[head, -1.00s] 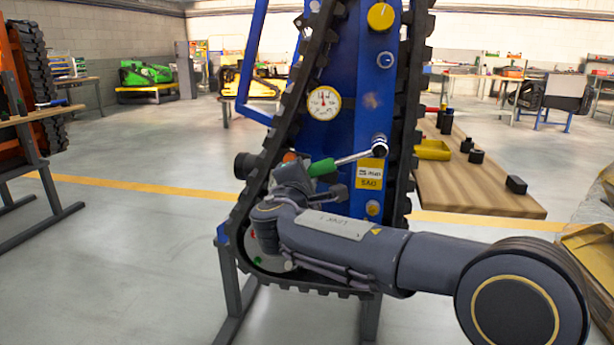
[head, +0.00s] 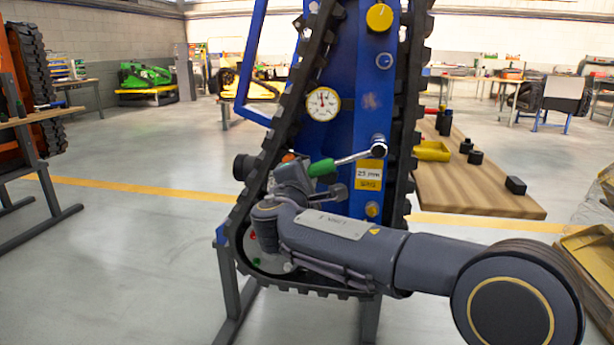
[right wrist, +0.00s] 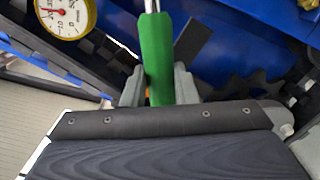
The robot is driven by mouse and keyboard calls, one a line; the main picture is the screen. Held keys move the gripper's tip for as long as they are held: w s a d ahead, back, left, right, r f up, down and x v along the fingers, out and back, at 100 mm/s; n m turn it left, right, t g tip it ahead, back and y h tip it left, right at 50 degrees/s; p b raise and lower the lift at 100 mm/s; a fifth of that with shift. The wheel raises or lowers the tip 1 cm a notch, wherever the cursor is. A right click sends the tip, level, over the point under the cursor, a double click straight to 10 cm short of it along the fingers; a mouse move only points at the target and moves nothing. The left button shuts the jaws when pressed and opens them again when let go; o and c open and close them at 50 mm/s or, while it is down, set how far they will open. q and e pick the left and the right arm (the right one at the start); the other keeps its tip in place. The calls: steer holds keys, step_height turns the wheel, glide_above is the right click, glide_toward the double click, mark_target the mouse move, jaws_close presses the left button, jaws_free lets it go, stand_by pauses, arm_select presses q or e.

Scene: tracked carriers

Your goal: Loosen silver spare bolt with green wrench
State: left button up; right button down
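The wrench has a green handle (head: 322,168) and a silver shaft that rises to the right. Its silver head (head: 379,147) is at the blue panel, over the spot where a bolt would sit. The silver spare bolt itself is not clearly distinguishable; the wrench head seems to cover it. My right gripper (head: 304,172) is at the lower left end of the wrench. In the right wrist view its two grey fingers (right wrist: 159,86) are closed on either side of the green handle (right wrist: 156,50). My left gripper is not in view.
The tracked blue carrier (head: 350,60) stands upright on a grey stand, with a gauge (head: 323,104), a yellow knob (head: 380,17) and a yellow-white label (head: 369,174). Open floor lies left.

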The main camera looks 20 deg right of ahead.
steer(key=c, duration=1.8)
jaws_free()
steer(key=shift+c, duration=0.2)
jaws_close()
steer(key=shift+s+d+f+n, duration=0.2)
steer(key=shift+d+f+n, duration=0.1)
steer(key=shift+f+n, duration=0.35)
steer(key=shift+f, duration=0.1)
steer(key=shift+s+d+f+n+b, duration=0.2)
steer(key=shift+d+f+n+b, duration=0.2)
steer(key=shift+f+n, duration=0.2)
steer(key=shift+s+d+f+n, duration=0.25)
steer(key=shift+d+f+n, duration=0.15)
steer(key=shift+f, duration=0.2)
